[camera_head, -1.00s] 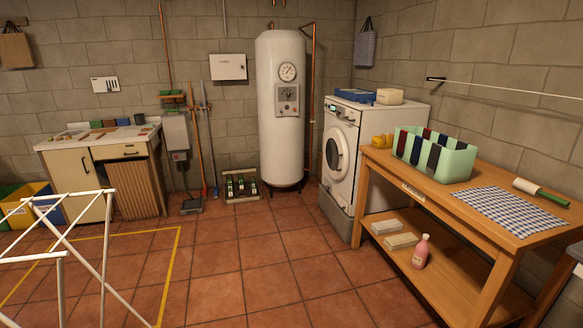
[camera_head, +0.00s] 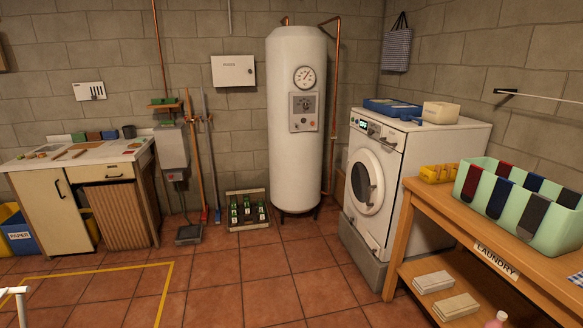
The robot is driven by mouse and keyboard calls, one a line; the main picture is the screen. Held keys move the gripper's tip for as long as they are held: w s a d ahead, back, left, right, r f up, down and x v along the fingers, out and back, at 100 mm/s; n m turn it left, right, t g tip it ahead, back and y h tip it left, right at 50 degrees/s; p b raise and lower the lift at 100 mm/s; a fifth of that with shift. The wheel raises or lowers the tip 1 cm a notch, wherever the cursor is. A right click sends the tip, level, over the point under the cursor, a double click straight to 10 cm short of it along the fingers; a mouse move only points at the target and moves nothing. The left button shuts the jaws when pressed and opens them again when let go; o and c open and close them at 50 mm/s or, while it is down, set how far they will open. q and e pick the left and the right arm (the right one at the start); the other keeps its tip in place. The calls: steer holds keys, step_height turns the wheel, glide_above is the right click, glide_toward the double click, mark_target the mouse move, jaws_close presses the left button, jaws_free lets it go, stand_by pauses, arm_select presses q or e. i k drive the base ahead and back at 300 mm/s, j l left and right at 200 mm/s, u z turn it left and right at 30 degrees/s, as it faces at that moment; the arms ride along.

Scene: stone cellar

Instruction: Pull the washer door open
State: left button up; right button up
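The white washer (camera_head: 412,180) stands on a grey plinth against the right wall, between the tall boiler and the wooden table. Its round door (camera_head: 367,182) is on the front, facing left, and looks closed. A dark handle shows on the door's right side. A small lit display sits on the panel above the door. Neither of my grippers is in view, so whether they are open or shut is hidden.
A wooden laundry table (camera_head: 402,240) with a green sock bin (camera_head: 520,208) stands close in front of the washer on the right. A white boiler (camera_head: 297,120) and a bottle crate (camera_head: 247,210) stand at the back. Tiled floor (camera_head: 270,290) ahead is clear.

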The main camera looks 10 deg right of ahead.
mark_target(366, 181)
steer(key=i+z, duration=0.25)
steer(key=i, duration=0.25)
steer(key=i+z, duration=0.25)
steer(key=i, duration=0.25)
steer(key=i+j+z, duration=0.25)
steer(key=i, duration=0.2)
steer(key=i+j+z, duration=0.25)
steer(key=i, duration=0.25)
steer(key=l, duration=0.1)
